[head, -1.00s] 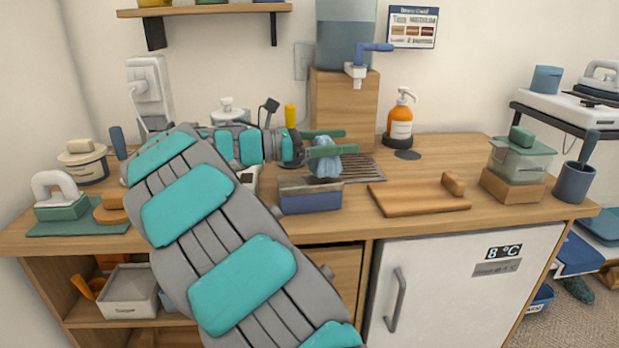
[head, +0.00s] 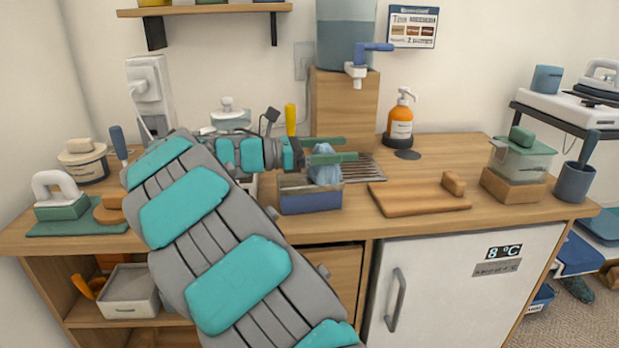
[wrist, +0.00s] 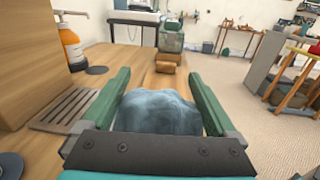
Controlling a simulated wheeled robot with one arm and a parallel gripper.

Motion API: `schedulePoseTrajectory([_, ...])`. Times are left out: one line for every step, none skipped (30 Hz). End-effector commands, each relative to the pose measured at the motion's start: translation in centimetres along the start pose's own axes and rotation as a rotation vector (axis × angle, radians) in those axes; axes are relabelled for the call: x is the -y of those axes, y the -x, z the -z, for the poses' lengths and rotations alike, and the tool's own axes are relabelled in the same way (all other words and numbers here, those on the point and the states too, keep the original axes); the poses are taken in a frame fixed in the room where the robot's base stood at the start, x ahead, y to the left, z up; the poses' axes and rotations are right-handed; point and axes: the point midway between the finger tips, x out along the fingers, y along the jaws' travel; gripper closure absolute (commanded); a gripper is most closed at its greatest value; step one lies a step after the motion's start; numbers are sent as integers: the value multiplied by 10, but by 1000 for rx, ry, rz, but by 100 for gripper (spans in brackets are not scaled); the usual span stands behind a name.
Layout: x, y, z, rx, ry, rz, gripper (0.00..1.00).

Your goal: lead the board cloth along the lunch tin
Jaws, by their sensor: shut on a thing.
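The board cloth (head: 325,166) is a crumpled light-blue cloth in the head view. My gripper (head: 335,150) is shut on it, with a green finger showing on either side. In the wrist view the cloth (wrist: 160,112) bulges between the two green fingers (wrist: 165,95). The lunch tin (head: 310,202) is a blue box with a grey-brown upper part on the counter, just below my gripper. The cloth hangs at the tin's right part, over its top. I cannot tell whether it touches the tin. The tin does not show in the wrist view.
A wooden board (head: 420,198) with a block lies right of the tin. A slatted drain tray (head: 362,168) is behind, with an orange soap bottle (head: 400,120) further back. A lidded green container (head: 522,158) stands at the right on a wooden base. The counter's front edge is close.

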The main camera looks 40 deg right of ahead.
Motion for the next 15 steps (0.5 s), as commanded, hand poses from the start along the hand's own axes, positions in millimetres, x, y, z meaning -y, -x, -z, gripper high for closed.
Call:
schedulePoseTrajectory([0, 0, -1, 0, -1, 0, 100])
schedulePoseTrajectory([0, 0, -1, 0, -1, 0, 100])
schedulePoseTrajectory([0, 0, -1, 0, -1, 0, 100])
schedulePoseTrajectory([0, 0, -1, 0, -1, 0, 100])
schedulePoseTrajectory([0, 0, -1, 0, -1, 0, 100])
schedulePoseTrajectory([0, 0, 0, 0, -1, 0, 100])
schedulePoseTrajectory([0, 0, 0, 0, -1, 0, 100])
schedulePoseTrajectory([0, 0, 0, 0, -1, 0, 100])
schedulePoseTrajectory([0, 0, 1, 0, -1, 0, 100])
schedulePoseTrajectory([0, 0, 1, 0, -1, 0, 100])
schedulePoseTrajectory([0, 0, 1, 0, -1, 0, 100])
schedulePoseTrajectory([0, 0, 2, 0, -1, 0, 100])
schedulePoseTrajectory([0, 0, 2, 0, -1, 0, 100])
schedulePoseTrajectory([0, 0, 3, 0, -1, 0, 100])
schedulePoseTrajectory([0, 0, 3, 0, -1, 0, 100])
